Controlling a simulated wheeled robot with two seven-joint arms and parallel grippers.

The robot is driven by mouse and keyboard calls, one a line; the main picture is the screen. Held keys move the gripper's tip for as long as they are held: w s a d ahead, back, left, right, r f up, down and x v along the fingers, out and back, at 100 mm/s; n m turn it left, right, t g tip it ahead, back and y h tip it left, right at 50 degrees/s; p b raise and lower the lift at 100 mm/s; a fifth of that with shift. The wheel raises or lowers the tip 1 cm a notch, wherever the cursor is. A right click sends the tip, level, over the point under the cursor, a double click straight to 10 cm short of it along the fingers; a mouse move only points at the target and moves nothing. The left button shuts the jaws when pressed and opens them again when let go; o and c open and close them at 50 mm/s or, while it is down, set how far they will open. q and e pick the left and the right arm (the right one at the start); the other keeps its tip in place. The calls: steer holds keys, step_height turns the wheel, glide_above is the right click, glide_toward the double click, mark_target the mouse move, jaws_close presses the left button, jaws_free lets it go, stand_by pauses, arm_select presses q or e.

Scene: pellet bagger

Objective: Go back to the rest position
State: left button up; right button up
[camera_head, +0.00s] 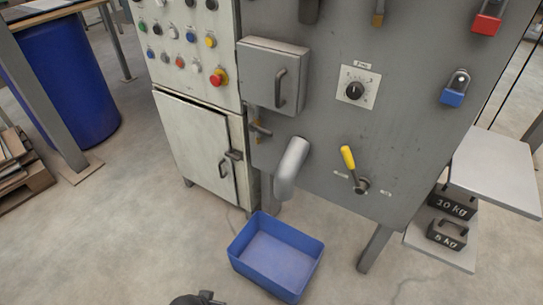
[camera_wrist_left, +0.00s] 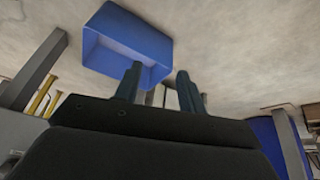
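My left gripper (camera_wrist_left: 160,78) shows in its wrist view with its two dark fingers apart and nothing between them. In the head view a dark part of my left gripper (camera_head: 205,298) shows at the bottom edge, left of the blue bin. The blue bin (camera_head: 250,272) stands on the floor below the grey spout (camera_head: 291,168) and looks empty. The bin (camera_wrist_left: 128,22) also shows beyond the fingertips in the wrist view, apart from them as far as I can tell. My right gripper is in neither view.
The grey machine panel (camera_head: 325,125) carries a yellow-handled lever (camera_head: 348,157), a dial (camera_head: 354,91) and padlocks. A pale cabinet (camera_head: 195,145) with buttons stands left of it. Weights (camera_head: 447,233) sit on a right shelf. A blue barrel (camera_head: 70,80) stands at left. Floor at lower left is clear.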

arm_select(q)
steer(key=s+d+f+t+h, duration=0.1)
steer(key=s+d+f, duration=0.1)
steer(key=d+f, duration=0.6)
steer(key=s+d+f+t+h, duration=0.1)
steer(key=d+f+t+h, duration=0.15)
steer(key=f, duration=0.85)
steer(key=s+a+r+g+y+p, duration=0.1)
steer(key=r+p, duration=0.4)
steer(key=r, duration=0.9)
steer(key=a+r+g+y+p, duration=0.1)
steer(key=a+r+g+p, duration=0.2)
steer(key=r, duration=1.1)
steer(key=s+a+r+g+y+p, duration=0.1)
steer(key=a+r+g+p, duration=0.1)
steer(key=r+p, duration=0.7)
steer(key=v, duration=0.5)
steer(key=shift+w+a, duration=0.15)
steer(key=shift+a, duration=0.15)
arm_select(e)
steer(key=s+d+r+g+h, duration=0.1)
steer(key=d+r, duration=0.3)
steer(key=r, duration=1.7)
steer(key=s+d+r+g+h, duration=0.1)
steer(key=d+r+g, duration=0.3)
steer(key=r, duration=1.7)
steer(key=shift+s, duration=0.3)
